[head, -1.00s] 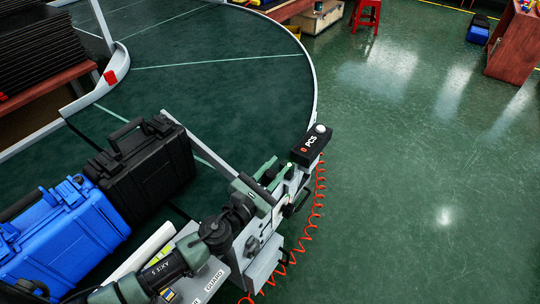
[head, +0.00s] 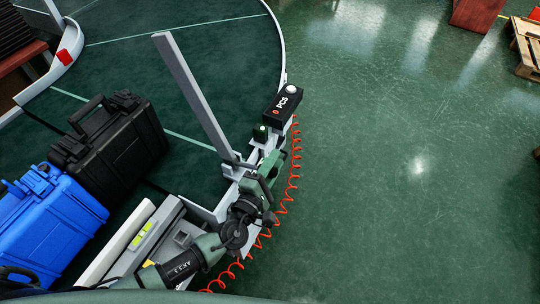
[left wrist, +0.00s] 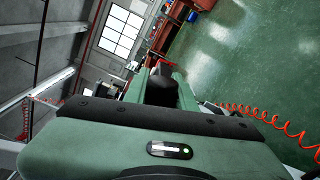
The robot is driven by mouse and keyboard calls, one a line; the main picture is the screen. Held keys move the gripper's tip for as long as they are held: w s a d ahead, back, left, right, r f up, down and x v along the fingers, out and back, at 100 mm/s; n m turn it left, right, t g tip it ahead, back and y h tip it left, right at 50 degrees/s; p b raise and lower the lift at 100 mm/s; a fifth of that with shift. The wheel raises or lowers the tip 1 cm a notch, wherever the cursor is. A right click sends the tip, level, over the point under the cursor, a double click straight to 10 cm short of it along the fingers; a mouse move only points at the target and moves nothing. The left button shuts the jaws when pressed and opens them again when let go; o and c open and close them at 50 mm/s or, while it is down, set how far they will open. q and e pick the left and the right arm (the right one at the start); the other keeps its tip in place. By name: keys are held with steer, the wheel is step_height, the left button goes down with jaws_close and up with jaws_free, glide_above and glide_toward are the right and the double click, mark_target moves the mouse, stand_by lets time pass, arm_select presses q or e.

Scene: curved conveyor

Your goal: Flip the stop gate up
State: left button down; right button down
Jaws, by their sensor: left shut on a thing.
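The stop gate (head: 192,95) is a long flat grey bar. In the head view it rises from its pivot at the conveyor's outer rail, tilted up and to the left, with its free end above the belt. I cannot tell its exact angle. My left gripper (head: 262,172) is at the pivot end of the bar, over the rail. In the left wrist view its green fingers (left wrist: 163,88) are shut around a dark piece (left wrist: 160,82), which appears to be the gate's handle. The fingers hide most of it. My right gripper is not in view.
A black case (head: 115,150) and a blue case (head: 45,225) stand on the dark green curved belt (head: 190,60), left of the gate. A black counter box marked PCS (head: 284,105) sits on the rail just beyond. A coiled red hose (head: 293,180) hangs outside; the floor there is clear.

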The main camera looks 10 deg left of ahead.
arm_select(q)
steer(key=shift+s+d+f+b, duration=0.1)
steer(key=shift+d+f+b, duration=0.1)
steer(key=shift+f, duration=0.35)
steer(key=shift+s+d+f+b, duration=0.1)
steer(key=shift+f+b, duration=0.05)
steer(key=shift+f, duration=0.5)
steer(key=c, duration=1.1)
jaws_free()
steer(key=shift+a, duration=0.1)
steer(key=shift+c, duration=0.2)
steer(key=shift+w, duration=0.1)
steer(key=v, duration=0.8)
steer(key=shift+b, duration=0.4)
